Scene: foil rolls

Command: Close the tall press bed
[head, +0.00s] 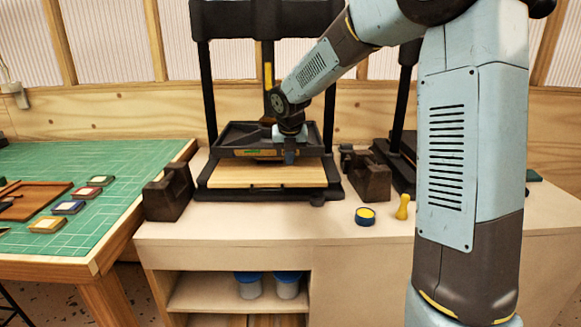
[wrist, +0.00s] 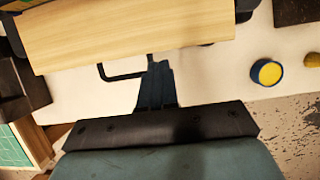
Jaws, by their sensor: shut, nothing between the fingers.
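The tall press (head: 207,90) stands on the bench, with black posts and a heavy black top beam. Its bed (head: 250,177), a pale wooden board on a black base, sticks out toward me; the board also fills the top of the wrist view (wrist: 130,30). A dark tray-like part (head: 235,140) of the press sits above the rear of the board.
Dark blocks flank the press at left (head: 168,192) and right (head: 368,178). A yellow-topped tin (head: 365,216) and a yellow knobbed tool (head: 403,207) stand front right. A second press is partly hidden behind my arm. The green mat (head: 110,180) lies left.

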